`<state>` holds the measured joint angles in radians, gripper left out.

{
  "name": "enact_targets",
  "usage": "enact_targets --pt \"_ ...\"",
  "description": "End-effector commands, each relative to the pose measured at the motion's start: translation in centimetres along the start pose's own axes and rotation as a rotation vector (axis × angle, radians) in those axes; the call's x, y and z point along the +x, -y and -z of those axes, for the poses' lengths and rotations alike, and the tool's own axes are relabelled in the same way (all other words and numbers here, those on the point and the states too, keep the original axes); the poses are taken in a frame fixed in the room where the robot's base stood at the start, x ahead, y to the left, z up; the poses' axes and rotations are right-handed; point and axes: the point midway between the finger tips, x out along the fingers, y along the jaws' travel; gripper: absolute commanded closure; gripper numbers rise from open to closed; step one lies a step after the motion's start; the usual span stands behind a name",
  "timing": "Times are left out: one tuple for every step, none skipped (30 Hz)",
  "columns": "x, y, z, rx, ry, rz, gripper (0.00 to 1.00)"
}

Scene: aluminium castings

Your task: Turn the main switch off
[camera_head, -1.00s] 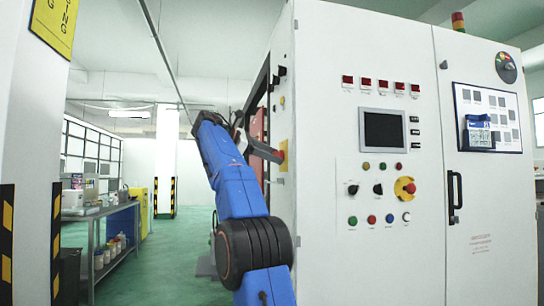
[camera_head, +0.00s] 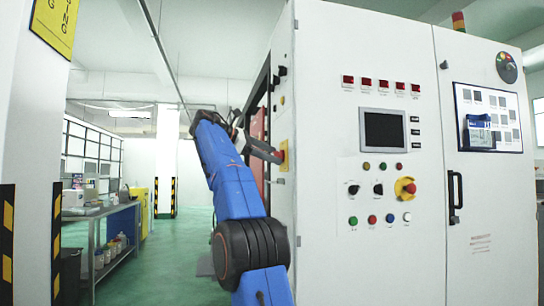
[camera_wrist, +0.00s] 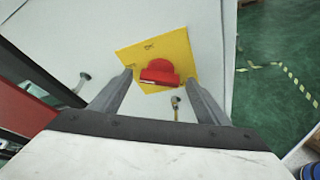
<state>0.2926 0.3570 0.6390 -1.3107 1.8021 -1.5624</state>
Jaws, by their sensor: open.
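The main switch is a red knob (camera_wrist: 160,72) on a yellow square plate (camera_wrist: 143,54), on the cabinet's side wall in the wrist view. In the head view the switch (camera_head: 283,155) shows small and edge-on at the cabinet's left side. My gripper (camera_wrist: 158,79) is open, with one finger on each side of the red knob in the picture. A gap shows between the knob and each finger; I cannot tell how deep the tips reach. In the head view my gripper (camera_head: 266,152) points right, close to the switch.
The cabinet front (camera_head: 330,250) carries a screen (camera_head: 384,130), buttons and another red-and-yellow rotary switch (camera_head: 405,187). Small metal fittings (camera_wrist: 84,77) stick out beside the plate.

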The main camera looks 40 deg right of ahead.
Motion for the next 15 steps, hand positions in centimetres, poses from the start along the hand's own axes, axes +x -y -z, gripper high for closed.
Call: enact_targets --pt "-0.7 -0.1 0.1 0.001 -0.001 -0.002 0.31" --pt "-1.1 -0.1 0.1 0.0 -0.001 -0.003 0.31" --pt "-1.8 -0.1 0.2 -0.001 -0.002 -0.004 0.31" --pt "-2.3 -0.1 0.2 -0.001 -0.002 -0.003 0.31" --pt "-2.7 -0.1 0.2 0.0 -0.002 -0.003 0.31" --pt "-3.4 -0.1 0.2 0.0 -0.002 -0.004 0.31" --pt "-3.9 -0.1 0.2 0.0 -0.002 -0.004 0.31" --pt "-4.3 -0.1 0.2 -0.001 -0.002 -0.003 0.31" --pt "-4.7 -0.1 0.2 0.0 -0.002 -0.002 0.31" --pt "-5.0 -0.1 0.2 0.0 -0.002 -0.002 0.31" --pt "-5.3 -0.1 0.1 0.0 -0.001 -0.003 0.31" --pt "-5.6 -0.1 0.2 -0.001 -0.001 -0.002 0.31" --pt "-5.8 -0.1 0.2 -0.001 -0.001 -0.002 0.31" --pt "-6.0 -0.1 0.2 0.0 -0.001 -0.001 0.31" --pt "-6.2 -0.1 0.2 -0.001 -0.001 -0.001 0.31"
